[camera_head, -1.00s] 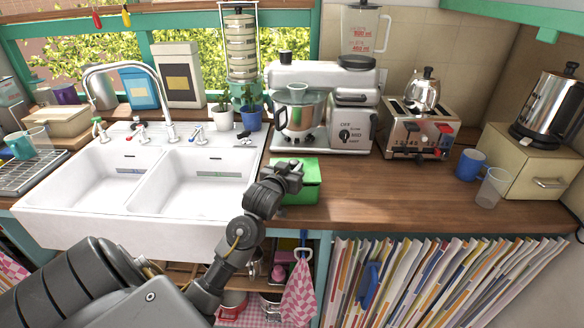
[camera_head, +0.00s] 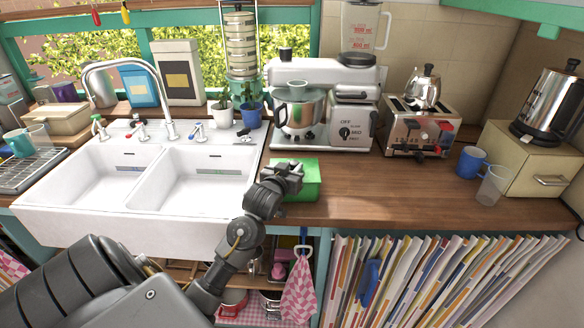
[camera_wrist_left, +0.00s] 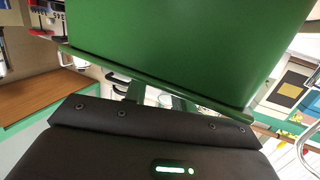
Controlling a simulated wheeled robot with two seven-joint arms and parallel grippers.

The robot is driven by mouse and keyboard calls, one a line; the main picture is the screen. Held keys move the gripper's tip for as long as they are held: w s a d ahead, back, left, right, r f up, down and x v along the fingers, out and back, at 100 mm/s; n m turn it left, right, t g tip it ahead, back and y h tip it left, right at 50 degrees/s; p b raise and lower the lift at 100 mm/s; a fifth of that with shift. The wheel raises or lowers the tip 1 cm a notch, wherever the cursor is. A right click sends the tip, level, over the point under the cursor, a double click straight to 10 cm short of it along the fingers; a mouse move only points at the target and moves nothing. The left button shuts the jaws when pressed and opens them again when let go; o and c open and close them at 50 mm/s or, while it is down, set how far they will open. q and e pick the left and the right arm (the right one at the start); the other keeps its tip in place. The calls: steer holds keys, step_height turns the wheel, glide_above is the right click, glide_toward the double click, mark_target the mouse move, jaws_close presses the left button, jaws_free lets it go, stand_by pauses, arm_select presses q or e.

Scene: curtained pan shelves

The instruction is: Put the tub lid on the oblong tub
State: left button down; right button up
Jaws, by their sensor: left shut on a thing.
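The green oblong tub (camera_head: 308,190) is on the wooden counter, right of the sink. Its left part is hidden behind my left gripper (camera_head: 284,179). In the left wrist view the smooth green side of the tub (camera_wrist_left: 180,40) fills the upper middle. A thin green rim, seemingly the tub lid (camera_wrist_left: 160,82), runs along its edge nearest the gripper. My left gripper is shut on a small green part at this edge, seemingly the lid's handle. Lid and tub look in line; whether the lid is fully seated I cannot tell. My right gripper is not in view.
The white double sink (camera_head: 140,190) lies left of the tub. A stand mixer (camera_head: 318,95) stands behind it, a toaster (camera_head: 415,125) further right. A blue mug (camera_head: 470,162) and a clear glass (camera_head: 492,185) stand at the right. The counter between is clear.

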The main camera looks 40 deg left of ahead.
arm_select(q)
steer(key=c, duration=1.1)
jaws_free()
steer(key=shift+s, duration=0.1)
steer(key=shift+b+v, duration=1.05)
steer(key=shift+v, duration=4.3)
